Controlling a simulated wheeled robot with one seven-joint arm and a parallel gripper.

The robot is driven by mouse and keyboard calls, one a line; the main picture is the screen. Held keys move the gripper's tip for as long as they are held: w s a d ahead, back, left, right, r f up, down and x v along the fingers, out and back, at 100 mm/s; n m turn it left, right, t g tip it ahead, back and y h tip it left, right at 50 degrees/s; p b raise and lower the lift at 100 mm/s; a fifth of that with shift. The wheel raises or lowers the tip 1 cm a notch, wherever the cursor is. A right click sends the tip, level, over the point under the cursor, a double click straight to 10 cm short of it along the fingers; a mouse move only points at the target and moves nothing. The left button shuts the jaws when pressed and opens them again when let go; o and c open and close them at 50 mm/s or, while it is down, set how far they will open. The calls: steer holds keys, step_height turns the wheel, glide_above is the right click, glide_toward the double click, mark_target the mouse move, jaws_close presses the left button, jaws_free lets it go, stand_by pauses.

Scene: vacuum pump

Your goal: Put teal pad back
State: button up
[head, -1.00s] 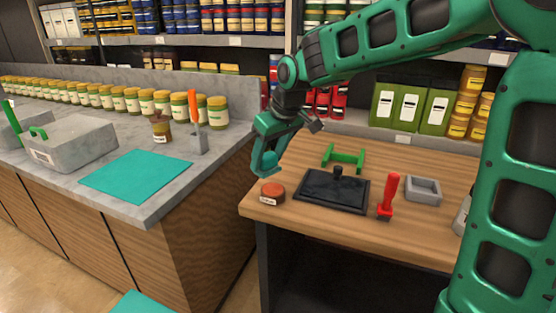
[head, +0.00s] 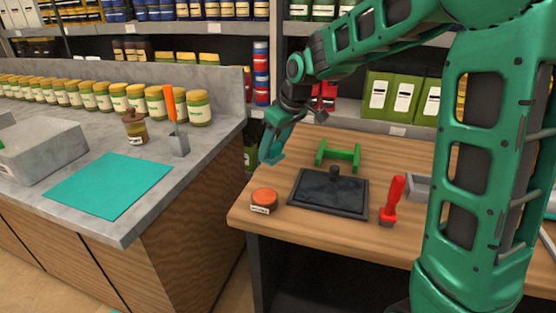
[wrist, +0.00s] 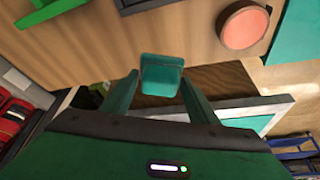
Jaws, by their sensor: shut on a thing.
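A small teal pad (wrist: 161,75) is in my gripper, between its two fingers, in the wrist view. In the head view my gripper (head: 272,148) hangs above the left side of the wooden table, near the gap to the grey counter, and the pad is hard to tell from the teal fingers. My gripper is shut on the pad, which touches no surface that I can see. A larger flat teal mat (head: 109,185) lies on the grey counter to the left.
On the wooden table (head: 300,222) are an orange-red round lid (head: 264,197), a dark plate (head: 320,195) with a knob, a green handle (head: 338,153) and a red-handled tool (head: 393,196). The counter holds a grey box (head: 40,152), a brown jar (head: 135,128) and an orange-handled tool (head: 172,110).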

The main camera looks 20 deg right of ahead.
mark_target(282, 152)
steer(key=shift+w+d+f, duration=0.2)
steer(key=shift+d+f, duration=0.15)
steer(key=shift+d, duration=0.1)
steer(key=shift+w+d+f, duration=0.15)
steer(key=shift+d+f, duration=0.15)
steer(key=shift+d, duration=0.15)
steer(key=shift+f, duration=1.9)
steer(key=shift+f, duration=0.1)
steer(key=o, duration=1)
steer(key=v, duration=1.2)
